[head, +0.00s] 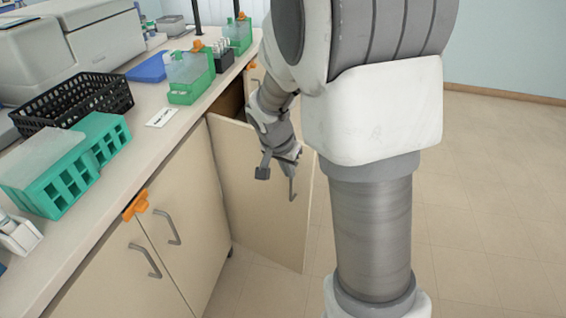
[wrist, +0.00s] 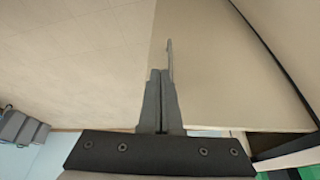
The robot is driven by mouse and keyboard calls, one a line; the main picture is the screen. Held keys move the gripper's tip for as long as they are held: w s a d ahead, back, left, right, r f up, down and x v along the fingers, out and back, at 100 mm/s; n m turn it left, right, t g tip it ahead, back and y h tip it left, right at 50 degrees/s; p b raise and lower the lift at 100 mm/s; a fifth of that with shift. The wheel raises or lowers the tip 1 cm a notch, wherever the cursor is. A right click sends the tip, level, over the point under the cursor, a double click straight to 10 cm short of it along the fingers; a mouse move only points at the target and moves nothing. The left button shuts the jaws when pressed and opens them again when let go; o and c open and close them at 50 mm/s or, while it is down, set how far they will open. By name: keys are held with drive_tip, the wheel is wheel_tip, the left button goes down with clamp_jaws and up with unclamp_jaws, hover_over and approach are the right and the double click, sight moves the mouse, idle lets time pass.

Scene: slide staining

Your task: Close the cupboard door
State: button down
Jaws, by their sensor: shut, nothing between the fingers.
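The cupboard door (head: 262,205) is a beige panel standing open, swung out from the front of the counter over the floor. A dark opening shows behind its top edge. Its grey handle (head: 292,190) is near the free edge, partly hidden by my gripper. My gripper (head: 281,155) is in front of the door's outer face, close to the handle. In the wrist view my gripper (wrist: 160,75) has its fingers together and empty, with the door (wrist: 215,75) to the right and a thin grey piece, likely the handle (wrist: 169,58), just beyond the tips. I cannot tell whether they touch.
Closed cupboard doors (head: 180,220) with handles and an orange latch (head: 137,204) are left of the open door. The counter (head: 150,142) carries a black basket (head: 75,100), green racks (head: 70,165) and a blue tray (head: 150,68). The tiled floor (head: 490,200) to the right is clear.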

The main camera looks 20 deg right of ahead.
sight(300, 176)
drive_tip(key=shift+w+d+f+b, duration=0.5)
drive_tip(key=shift+w+d+f, duration=0.35)
drive_tip(key=shift+f, duration=0.45)
drive_tip(key=shift+w+d+f+b, duration=0.45)
drive_tip(key=shift+w+d+f, duration=0.25)
drive_tip(key=shift+d+f, duration=0.5)
drive_tip(key=shift+w+d+f+b, duration=0.5)
drive_tip(key=shift+w+d+f, duration=0.25)
drive_tip(key=shift+f, duration=0.7)
